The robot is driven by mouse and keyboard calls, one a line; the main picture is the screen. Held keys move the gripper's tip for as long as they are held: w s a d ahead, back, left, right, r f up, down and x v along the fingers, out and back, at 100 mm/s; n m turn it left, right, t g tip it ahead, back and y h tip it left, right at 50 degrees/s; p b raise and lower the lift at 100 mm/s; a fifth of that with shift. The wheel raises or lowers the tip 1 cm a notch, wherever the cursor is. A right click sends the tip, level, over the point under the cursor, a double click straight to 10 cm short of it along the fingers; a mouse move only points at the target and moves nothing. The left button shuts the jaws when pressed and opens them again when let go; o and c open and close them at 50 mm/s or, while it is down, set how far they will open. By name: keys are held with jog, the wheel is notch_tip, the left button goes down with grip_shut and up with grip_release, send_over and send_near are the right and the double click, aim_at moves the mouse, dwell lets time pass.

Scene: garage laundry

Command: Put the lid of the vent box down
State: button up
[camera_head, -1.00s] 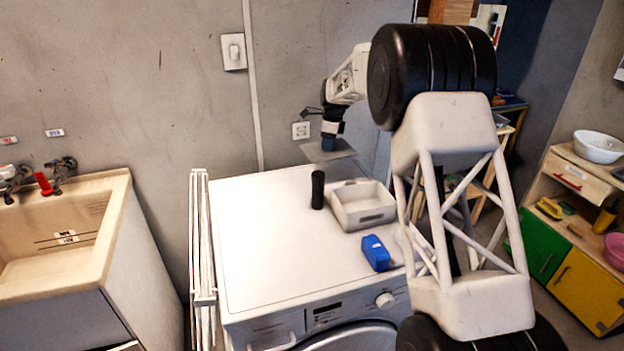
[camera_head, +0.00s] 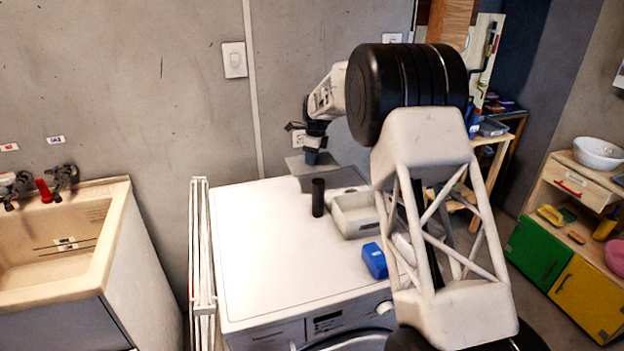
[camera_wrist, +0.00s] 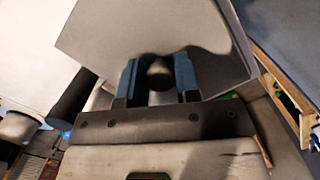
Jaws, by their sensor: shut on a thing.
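The lid is a flat grey plate (camera_head: 297,166), held up over the back of the washing machine. My gripper (camera_head: 313,157) is shut on it from above. The wrist view also shows the lid (camera_wrist: 120,30), with the blue fingers of my gripper (camera_wrist: 158,78) close on either side of its round dark knob. The vent box (camera_head: 350,222) is an open, pale box on the machine top, in front of and to the right of the lid. My arm covers its right side. The lid is apart from the box.
A black cylinder (camera_head: 318,197) stands upright on the washing machine (camera_head: 262,250), just left of the box. A blue object (camera_head: 374,261) lies in front of the box. The left part of the machine top is clear. A white folded rack (camera_head: 201,260) stands along its left side.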

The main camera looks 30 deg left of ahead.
aim_at(312, 167)
jog(key=shift+f, duration=2.15)
jog(key=shift+f, duration=0.15)
jog(key=shift+f, duration=1.75)
jog(key=shift+f, duration=0.1)
jog(key=o, duration=0.9)
jog(key=shift+w+d+r, duration=0.1)
jog(key=shift+d+r, duration=0.15)
jog(key=shift+r, duration=1.75)
jog(key=shift+d+r, duration=0.2)
jog(key=shift+r, duration=1.85)
jog(key=shift+w+d+r, duration=0.1)
jog(key=shift+d+r, duration=0.15)
jog(key=shift+r, duration=1.75)
